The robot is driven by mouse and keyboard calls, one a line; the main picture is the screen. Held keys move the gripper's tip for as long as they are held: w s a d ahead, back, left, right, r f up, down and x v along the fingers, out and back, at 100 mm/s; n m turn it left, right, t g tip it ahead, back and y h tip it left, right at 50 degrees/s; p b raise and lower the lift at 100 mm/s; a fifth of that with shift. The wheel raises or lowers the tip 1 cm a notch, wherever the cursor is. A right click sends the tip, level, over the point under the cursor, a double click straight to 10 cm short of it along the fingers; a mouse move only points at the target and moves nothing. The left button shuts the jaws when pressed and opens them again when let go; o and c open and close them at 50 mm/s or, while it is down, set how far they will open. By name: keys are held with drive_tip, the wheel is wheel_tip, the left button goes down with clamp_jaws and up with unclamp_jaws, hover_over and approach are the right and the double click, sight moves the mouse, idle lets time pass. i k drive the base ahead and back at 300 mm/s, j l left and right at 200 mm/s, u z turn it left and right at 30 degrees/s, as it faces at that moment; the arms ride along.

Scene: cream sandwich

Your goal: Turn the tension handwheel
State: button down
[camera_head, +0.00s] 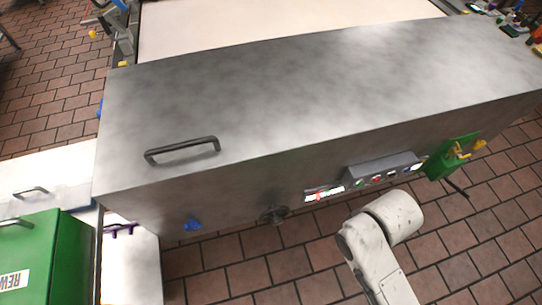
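My pale arm rises from the bottom edge, right of the dark wheel, and bends in front of the machine. My gripper is out of view, so its state and its distance from the wheel are hidden.
A control box (382,170) with buttons and a green bracket (452,158) with yellow parts are on the machine's front, right. A black handle (183,151) is on its top. A green bin (40,262) stands at lower left. Tiled floor (235,275) in front looks clear.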

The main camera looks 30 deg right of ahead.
sight(276, 219)
drive_tip(key=k+l, duration=0.1)
drive_tip(key=k, duration=0.75)
